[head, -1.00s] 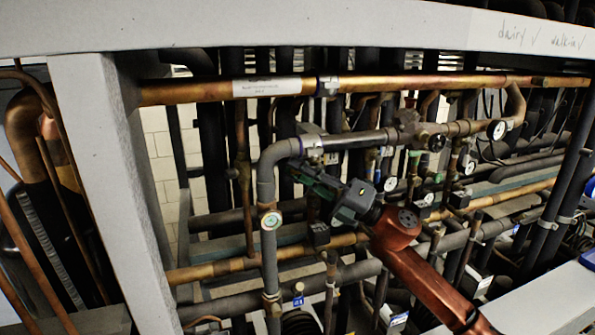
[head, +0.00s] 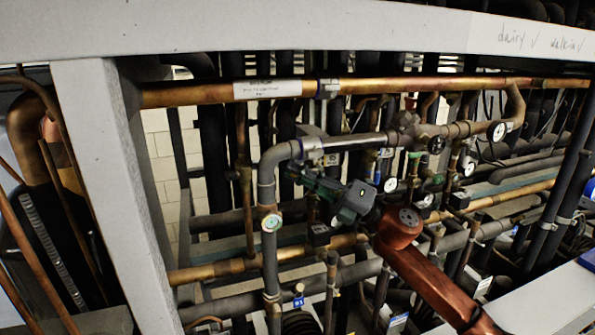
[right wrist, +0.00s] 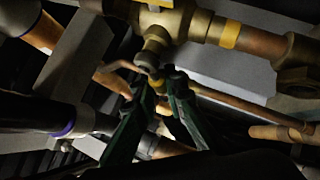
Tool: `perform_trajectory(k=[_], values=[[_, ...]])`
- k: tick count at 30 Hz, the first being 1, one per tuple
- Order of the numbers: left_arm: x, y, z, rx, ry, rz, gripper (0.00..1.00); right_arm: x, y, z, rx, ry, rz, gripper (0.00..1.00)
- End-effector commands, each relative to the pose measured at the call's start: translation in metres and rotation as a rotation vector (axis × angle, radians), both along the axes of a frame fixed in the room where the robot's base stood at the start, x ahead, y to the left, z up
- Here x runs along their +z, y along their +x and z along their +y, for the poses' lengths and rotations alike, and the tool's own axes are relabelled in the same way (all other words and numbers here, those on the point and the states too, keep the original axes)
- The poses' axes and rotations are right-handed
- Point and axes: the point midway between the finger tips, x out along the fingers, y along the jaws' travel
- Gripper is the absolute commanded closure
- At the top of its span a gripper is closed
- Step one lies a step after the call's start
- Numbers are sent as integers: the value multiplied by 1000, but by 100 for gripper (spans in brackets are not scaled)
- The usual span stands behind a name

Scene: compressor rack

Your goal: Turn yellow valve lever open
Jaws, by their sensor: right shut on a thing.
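In the right wrist view, a small yellow part (right wrist: 157,83), which looks like the valve lever, sits between the fingertips of my right gripper (right wrist: 163,80). The gripper is shut on it. A brass valve body (right wrist: 172,22) on a copper pipe is just above the fingertips. In the head view my right gripper (head: 297,173) reaches in from the right among the pipes, below a grey elbow pipe. The lever is too small or hidden to make out there. How far the lever is turned cannot be told. My left gripper is not in view.
A grey frame beam (head: 300,27) runs across the top and a grey post (head: 105,170) stands at left. A copper pipe (head: 215,92) crosses above my arm.

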Motion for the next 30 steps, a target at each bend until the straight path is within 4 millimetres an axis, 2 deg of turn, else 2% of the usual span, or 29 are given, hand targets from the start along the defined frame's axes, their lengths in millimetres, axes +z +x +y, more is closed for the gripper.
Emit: perform_trajectory(k=[5,15,21,30], values=[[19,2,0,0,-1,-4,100,0,2,-3,-6,-98,-32,100],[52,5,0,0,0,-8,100,-12,3,-6,-7,-338,-109,100],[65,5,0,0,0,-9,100,-18,4,-9,-6,-448,-148,100],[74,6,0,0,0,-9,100,-24,4,-11,-6,-532,-175,100]])
